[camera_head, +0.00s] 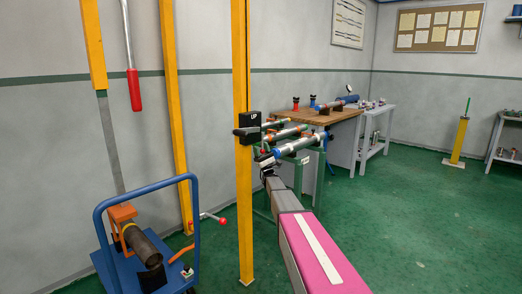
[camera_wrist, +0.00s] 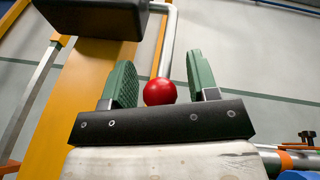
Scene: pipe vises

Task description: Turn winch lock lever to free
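The lever shows in the wrist view as a bare metal rod (camera_wrist: 166,45) with a red ball knob (camera_wrist: 159,92) at its lower end. The rod bends near the top, beside a dark block (camera_wrist: 95,15) on the yellow post (camera_wrist: 100,75). My gripper (camera_wrist: 163,85) is open, with the knob between its green-padded fingers and a visible gap on both sides. I cannot tell the knob's exact depth. In the head view my gripper (camera_head: 267,164) is beside the yellow post (camera_head: 244,200), below a black box marked UP (camera_head: 249,118). The lever is not clear there.
A blue trolley (camera_head: 103,235) carrying a brown pipe (camera_head: 141,246) stands left of the post. A red-knobbed rod (camera_head: 213,218) sticks out near it. Pipes on green stands (camera_head: 299,175) and a wooden bench (camera_head: 318,115) stand behind my arm.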

